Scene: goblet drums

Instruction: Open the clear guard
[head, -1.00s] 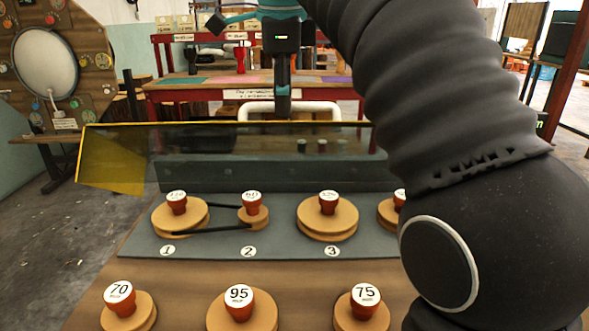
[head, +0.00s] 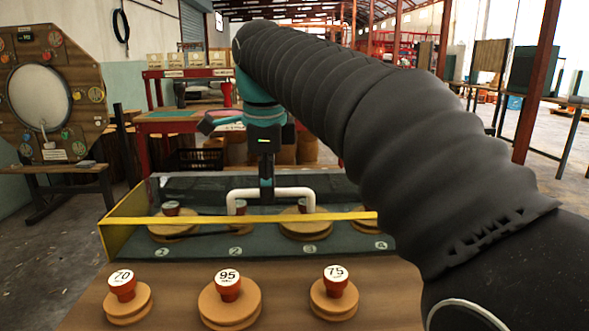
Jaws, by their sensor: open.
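The clear guard (head: 343,216) lies low over the row of numbered pulleys, its yellow front rim crossing in front of them. Its yellow side panel (head: 117,238) stands at the left. The pulleys and their dark belt show through the clear sheet. A white U-shaped handle (head: 295,191) rises just behind the yellow rim. My gripper (head: 267,194) points down at the handle's top bar, its jaws open. The fingers overlap the bar in the picture, and I cannot tell whether they touch it. The far side of the fingers is hidden.
Three wooden drums with red knobs marked 70 (head: 123,297), 95 (head: 229,303) and 75 (head: 334,296) stand on the wooden front ledge. My arm hides the right end of the guard. A board with a round drum (head: 40,97) stands at the left.

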